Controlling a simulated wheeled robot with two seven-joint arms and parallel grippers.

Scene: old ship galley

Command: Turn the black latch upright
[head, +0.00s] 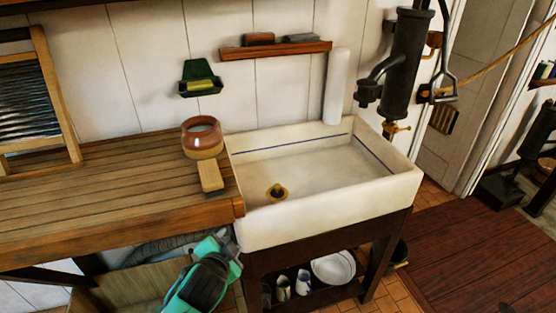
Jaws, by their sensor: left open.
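I cannot make out a black latch with certainty anywhere in the head view. A grey door (475,75) stands at the right, partly behind the black hand pump, and no latch can be told apart on it. My left gripper (233,242), on a teal and black arm, is low in the picture, by the front left corner of the sink and just below the counter edge. It is open, and I see nothing held in it. My right gripper is not in view.
The white sink (405,190) stands beside the wooden counter (90,200). A brown pot (203,145) and a wooden-handled brush (210,176) sit near the counter's right end. The black pump (405,60) is above the sink. The floor at right (460,260) is clear.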

